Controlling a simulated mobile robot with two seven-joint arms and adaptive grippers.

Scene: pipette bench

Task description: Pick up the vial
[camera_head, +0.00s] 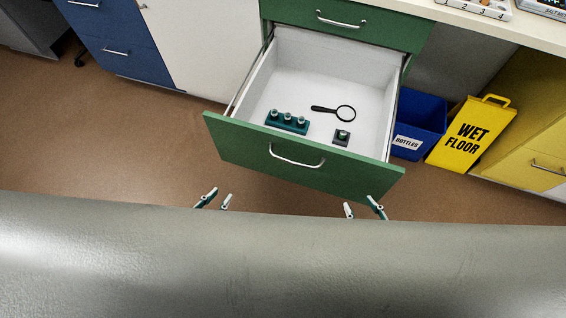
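An open green drawer (235,145) holds a teal rack (288,126) with three small capped, vial-like pieces (287,117) standing in it, at the drawer's front left. To the right, a small dark block (341,141) carries one small greenish piece (343,134), perhaps a vial; it is too small to tell. My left gripper (214,200) shows its fingertips apart, in front of the drawer's left part. My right gripper (362,209) also has its fingertips apart, before the drawer's right part. Both are empty and outside the drawer. The rest of each gripper is hidden behind the grey surface in the foreground.
A black magnifying glass (345,113) lies in the drawer behind the block. The drawer front with its handle (297,161) stands between my grippers and the contents. A blue bottle bin (417,112) and a yellow wet-floor sign (470,135) stand at right. Floor at left is clear.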

